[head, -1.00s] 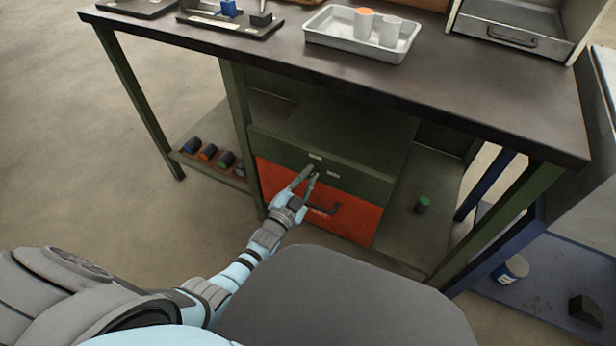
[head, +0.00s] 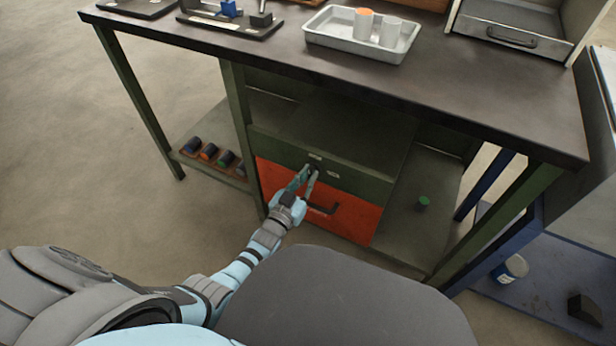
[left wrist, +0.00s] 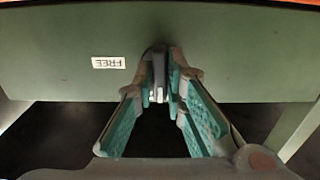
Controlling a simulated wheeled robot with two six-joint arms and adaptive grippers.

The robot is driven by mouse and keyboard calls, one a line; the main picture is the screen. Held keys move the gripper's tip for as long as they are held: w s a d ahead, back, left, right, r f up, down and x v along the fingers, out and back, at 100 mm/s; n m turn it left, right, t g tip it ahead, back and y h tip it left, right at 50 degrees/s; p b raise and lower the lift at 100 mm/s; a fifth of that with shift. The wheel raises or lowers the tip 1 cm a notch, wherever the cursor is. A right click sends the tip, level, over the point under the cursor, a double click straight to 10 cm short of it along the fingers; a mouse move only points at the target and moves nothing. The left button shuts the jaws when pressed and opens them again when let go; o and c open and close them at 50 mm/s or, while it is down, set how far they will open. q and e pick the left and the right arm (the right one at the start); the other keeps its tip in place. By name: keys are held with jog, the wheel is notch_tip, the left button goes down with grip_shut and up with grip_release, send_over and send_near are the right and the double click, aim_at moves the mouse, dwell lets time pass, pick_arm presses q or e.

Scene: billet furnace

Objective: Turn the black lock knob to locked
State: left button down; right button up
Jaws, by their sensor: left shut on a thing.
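The black lock knob (head: 313,168) is on the green panel (head: 360,179) above the red drawer front. My left gripper (head: 310,172) reaches it from the front, with its fingertips closed on both sides of the knob. In the left wrist view the knob (left wrist: 158,76) sits between the fingertips and is partly hidden by them, with a pale mark on it. A white label (left wrist: 108,62) reading FREE, upside down there, is beside the knob. In the head view a small label (head: 315,156) above the knob is too small to read. My right gripper is not in view.
The bench top (head: 300,60) overhangs the cabinet and carries a metal tray (head: 345,50).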

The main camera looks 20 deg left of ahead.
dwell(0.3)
pick_arm(q)
jog(key=c, duration=1.6)
grip_release()
jog(key=shift+c, duration=0.2)
jog(key=s+a, duration=0.1)
jog(key=s, duration=1.1)
